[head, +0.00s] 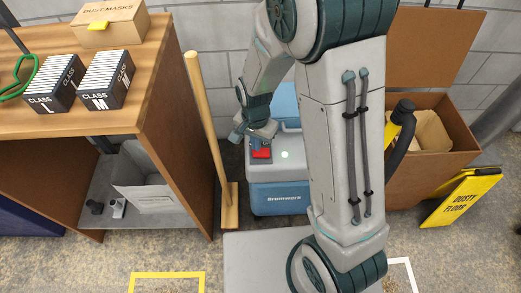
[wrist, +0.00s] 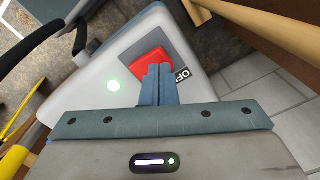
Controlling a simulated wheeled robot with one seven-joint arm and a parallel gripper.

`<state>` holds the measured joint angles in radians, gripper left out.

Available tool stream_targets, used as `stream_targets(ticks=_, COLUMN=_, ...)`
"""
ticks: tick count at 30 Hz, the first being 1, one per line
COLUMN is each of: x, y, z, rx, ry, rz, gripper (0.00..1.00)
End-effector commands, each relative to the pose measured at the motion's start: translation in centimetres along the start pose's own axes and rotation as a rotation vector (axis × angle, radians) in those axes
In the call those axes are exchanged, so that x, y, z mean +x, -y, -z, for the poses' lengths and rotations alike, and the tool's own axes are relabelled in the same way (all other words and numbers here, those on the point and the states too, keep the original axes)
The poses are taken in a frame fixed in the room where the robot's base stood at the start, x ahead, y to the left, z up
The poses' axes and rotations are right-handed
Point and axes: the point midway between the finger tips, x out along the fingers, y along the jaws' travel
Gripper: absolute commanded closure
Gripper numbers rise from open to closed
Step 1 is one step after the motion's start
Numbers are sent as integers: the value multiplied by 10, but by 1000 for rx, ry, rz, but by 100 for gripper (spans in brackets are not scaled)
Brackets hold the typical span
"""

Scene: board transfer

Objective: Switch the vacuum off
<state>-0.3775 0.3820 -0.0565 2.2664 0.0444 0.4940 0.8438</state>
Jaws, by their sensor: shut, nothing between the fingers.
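The vacuum (head: 284,198) is a blue and grey unit on the floor, partly hidden behind my arm. On its top is a red switch (head: 261,154), which shows large in the wrist view (wrist: 148,62) beside an "OFF" label (wrist: 182,75). A round light (wrist: 114,86) on the same top glows green. My gripper (wrist: 158,70) is shut and empty, with its fingertips over the lower right part of the red switch. I cannot tell whether they touch it.
A wooden bench (head: 165,75) with filter boxes (head: 107,78) stands at the left. A broom (head: 205,125) leans between bench and vacuum. A brown crate (head: 450,170) and a yellow "DUSTY FLOOR" sign (head: 462,198) stand at the right.

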Motion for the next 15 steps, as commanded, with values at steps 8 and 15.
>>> stream_targets(ticks=8, x=5, y=0, z=0, rx=0, ry=0, rz=0, gripper=100)
stream_targets(ticks=15, x=9, y=0, z=0, rx=0, ry=0, rz=0, gripper=100)
